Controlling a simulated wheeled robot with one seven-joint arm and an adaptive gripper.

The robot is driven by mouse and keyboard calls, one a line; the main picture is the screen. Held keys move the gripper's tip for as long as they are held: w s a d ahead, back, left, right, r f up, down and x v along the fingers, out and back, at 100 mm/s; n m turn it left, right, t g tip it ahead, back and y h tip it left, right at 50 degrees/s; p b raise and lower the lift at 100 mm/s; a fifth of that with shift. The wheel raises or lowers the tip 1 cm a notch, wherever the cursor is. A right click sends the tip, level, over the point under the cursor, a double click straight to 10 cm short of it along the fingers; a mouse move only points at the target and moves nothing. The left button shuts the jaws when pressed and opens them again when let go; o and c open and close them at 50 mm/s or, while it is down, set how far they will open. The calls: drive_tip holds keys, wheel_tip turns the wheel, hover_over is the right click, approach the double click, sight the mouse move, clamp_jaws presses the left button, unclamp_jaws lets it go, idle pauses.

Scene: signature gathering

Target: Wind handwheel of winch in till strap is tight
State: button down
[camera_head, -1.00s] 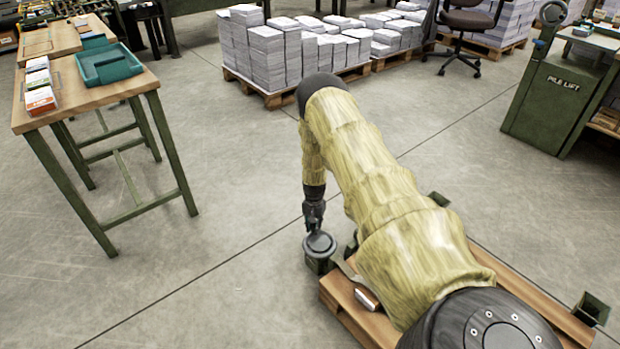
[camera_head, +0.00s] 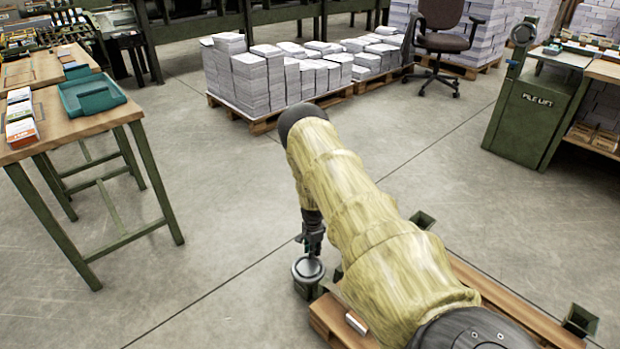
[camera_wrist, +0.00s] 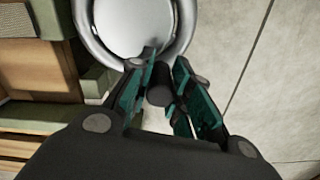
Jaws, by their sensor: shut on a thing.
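The winch handwheel (camera_head: 308,268) is a round grey wheel lying face up at the left end of a wooden pallet (camera_head: 330,318). In the wrist view its pale rim (camera_wrist: 92,30) fills the top middle. My gripper (camera_head: 313,250) reaches down at the wheel's far edge. In the wrist view my gripper (camera_wrist: 160,85) has its teal-padded fingers on either side of a dark round knob (camera_wrist: 160,93) beside the rim, and is shut on it. My arm hides part of the pallet; I cannot make out the strap or how tight it is.
A wooden table (camera_head: 75,118) with a teal tray (camera_head: 90,97) stands at left. Paper stacks (camera_head: 250,80) on pallets are at the back, an office chair (camera_head: 440,40) beyond. A green pile lift (camera_head: 535,110) stands at right. Bare concrete floor lies around the wheel.

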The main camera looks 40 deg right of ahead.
drive_tip(key=shift+s+d+m, duration=0.1)
drive_tip(key=shift+s+m, duration=0.05)
drive_tip(key=shift+m, duration=0.15)
drive_tip(key=c, duration=1.3)
unclamp_jaws()
drive_tip(key=shift+r, duration=0.55)
wheel_tip(320, 180, up, 11)
drive_tip(key=shift+f, duration=0.1)
